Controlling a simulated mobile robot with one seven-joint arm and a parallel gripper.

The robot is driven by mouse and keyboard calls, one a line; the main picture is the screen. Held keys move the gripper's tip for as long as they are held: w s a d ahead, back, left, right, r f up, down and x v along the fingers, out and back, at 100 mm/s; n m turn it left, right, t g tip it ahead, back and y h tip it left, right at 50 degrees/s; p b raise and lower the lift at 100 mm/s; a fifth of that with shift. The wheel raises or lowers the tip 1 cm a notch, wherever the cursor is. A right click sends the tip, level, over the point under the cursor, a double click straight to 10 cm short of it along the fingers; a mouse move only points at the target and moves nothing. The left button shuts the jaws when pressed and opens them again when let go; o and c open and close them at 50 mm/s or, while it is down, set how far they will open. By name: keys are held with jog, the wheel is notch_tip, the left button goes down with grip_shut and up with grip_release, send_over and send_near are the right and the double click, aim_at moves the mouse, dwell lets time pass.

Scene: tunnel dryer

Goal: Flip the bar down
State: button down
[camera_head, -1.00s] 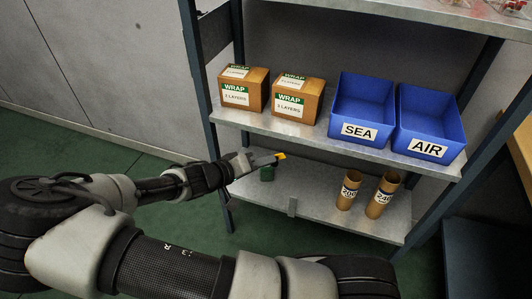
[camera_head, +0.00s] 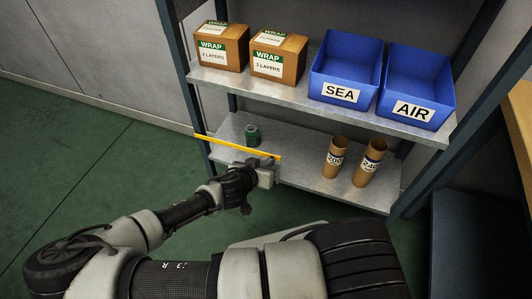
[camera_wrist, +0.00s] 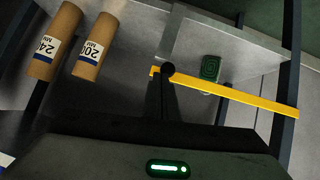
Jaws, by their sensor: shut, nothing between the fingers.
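The yellow bar (camera_head: 230,145) runs nearly level across the front of the left part of the lower shelf. It goes from the left post to a point near a small upright bracket by my gripper. My gripper (camera_head: 268,174) is at the bar's right end, just in front of it, shut and empty. In the wrist view the bar (camera_wrist: 235,94) slants across the right half. A dark, round-ended part stands over its left end; whether it touches the bar I cannot tell. A green tin (camera_head: 252,135) stands behind the bar and also shows in the wrist view (camera_wrist: 210,67).
Two cardboard tubes (camera_head: 336,158) (camera_head: 370,163) stand on the lower shelf (camera_head: 305,178) to the right of my gripper. The upper shelf holds two wrap boxes (camera_head: 221,46) (camera_head: 279,55) and blue SEA (camera_head: 342,94) and AIR (camera_head: 412,110) bins. Green floor lies open at left.

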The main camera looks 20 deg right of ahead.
jog(key=shift+s+d+f, duration=0.1)
jog(key=shift+s+f, duration=0.1)
jog(key=shift+f, duration=1.2)
jog(key=p+v, duration=0.4)
jog(key=v, duration=1.4)
jog(key=shift+w+r, duration=0.3)
jog(key=shift+r, duration=0.05)
jog(key=shift+s+d, duration=0.1)
jog(key=shift+d, duration=0.05)
